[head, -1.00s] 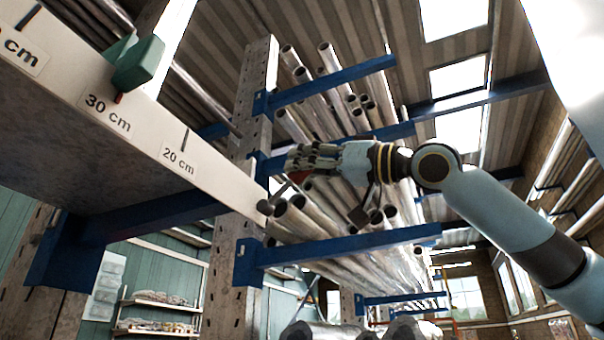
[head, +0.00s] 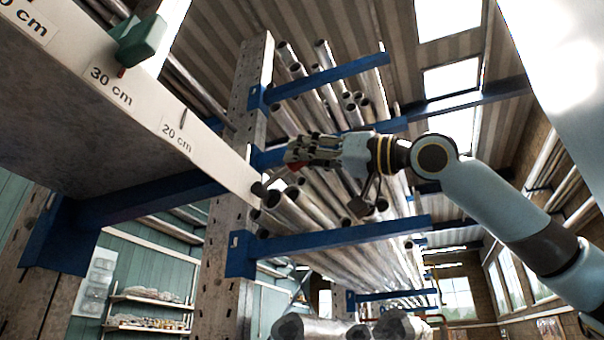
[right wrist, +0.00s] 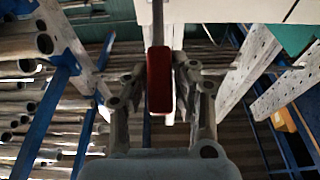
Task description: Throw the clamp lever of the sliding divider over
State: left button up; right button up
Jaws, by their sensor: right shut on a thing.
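My right gripper (head: 290,152) reaches in from the right, beside the end of the white ruled beam (head: 150,115). In the right wrist view, its two fingers (right wrist: 160,82) are closed in on both sides of a red lever handle (right wrist: 159,80), which stands upright between them. In the head view the handle is mostly hidden by the fingers. A teal block (head: 140,40) with a small red pointer sits on the beam near the 30 cm mark. My left gripper is not in view.
A grey perforated post (head: 250,90) with blue arms (head: 330,238) stands behind the beam. Several metal pipes (head: 300,215) lie on the arms, close behind and below my right gripper. Open space lies in front of the beam.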

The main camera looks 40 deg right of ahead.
jog(key=o, duration=0.8)
jog(key=shift+s, duration=0.1)
jog(key=shift+s+d+f+b, duration=0.1)
jog(key=shift+s+d+b, duration=0.2)
jog(key=shift+b, duration=0.25)
jog(key=shift+s+d+b, duration=0.25)
jog(key=shift+s+b, duration=0.5)
jog(key=shift+b, duration=0.05)
jog(key=s+b, duration=0.1)
jog(key=s+d+b, duration=0.1)
jog(key=s, duration=0.1)
jog(key=s+d+b, duration=0.1)
jog(key=s+b, duration=0.1)
jog(key=shift+s, duration=0.15)
